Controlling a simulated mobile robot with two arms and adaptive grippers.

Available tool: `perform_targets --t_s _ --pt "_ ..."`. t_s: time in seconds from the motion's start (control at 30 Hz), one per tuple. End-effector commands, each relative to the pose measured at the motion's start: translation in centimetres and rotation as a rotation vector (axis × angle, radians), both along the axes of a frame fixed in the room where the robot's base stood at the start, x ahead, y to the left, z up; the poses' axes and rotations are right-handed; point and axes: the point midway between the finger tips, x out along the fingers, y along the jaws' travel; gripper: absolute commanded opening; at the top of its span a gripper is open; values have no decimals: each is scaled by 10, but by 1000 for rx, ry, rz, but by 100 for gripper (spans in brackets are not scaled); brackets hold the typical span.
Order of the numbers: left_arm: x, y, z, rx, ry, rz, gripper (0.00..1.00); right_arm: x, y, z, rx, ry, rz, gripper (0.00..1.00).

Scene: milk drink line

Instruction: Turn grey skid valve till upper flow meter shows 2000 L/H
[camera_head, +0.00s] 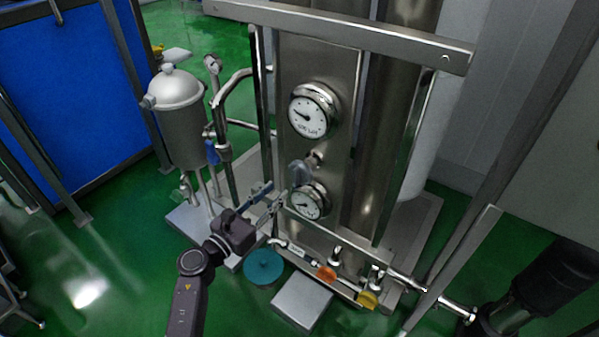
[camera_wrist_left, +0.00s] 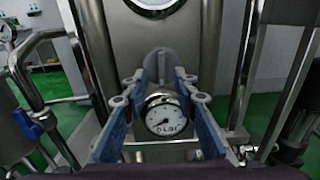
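The upper flow meter (camera_head: 313,110) is a round white dial on the steel skid panel. Its dark needle points to the left; its numbers are too small to read. Only its lower rim (camera_wrist_left: 155,8) shows in the left wrist view. The grey skid valve (camera_head: 300,172) sits between the upper dial and a lower dial (camera_head: 308,203). In the left wrist view the grey handle (camera_wrist_left: 160,62) stands upright between the tips of my fingers. My left gripper (camera_head: 276,196) is open in front of the panel, its blue-grey fingers apart; I cannot tell whether they touch the handle. My right gripper is out of view.
A steel vessel (camera_head: 180,120) and pipes with a blue-handled valve (camera_head: 212,152) stand left of the panel. Below are a teal disc (camera_head: 264,267), an orange valve handle (camera_head: 326,273) and a yellow one (camera_head: 367,299). Green floor (camera_head: 130,250) is clear at the left.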

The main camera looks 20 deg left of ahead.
Motion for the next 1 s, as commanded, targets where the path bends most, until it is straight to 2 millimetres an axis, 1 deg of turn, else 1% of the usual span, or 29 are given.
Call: perform_targets --t_s 0.07,0.17,0.4,0.6,0.73,1.0 --pt "3 -1 2 24 -8 -3 27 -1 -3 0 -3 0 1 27" --pt "12 -4 4 25 -10 -2 27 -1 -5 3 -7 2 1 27" --pt "47 -17 4 20 -8 -1 27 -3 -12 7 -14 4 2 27" --pt "67 -24 2 21 -7 -1 27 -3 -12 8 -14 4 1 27" --pt "72 -26 2 21 -7 -1 27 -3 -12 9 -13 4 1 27" --pt "73 -26 1 21 -6 -1 27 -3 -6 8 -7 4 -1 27"
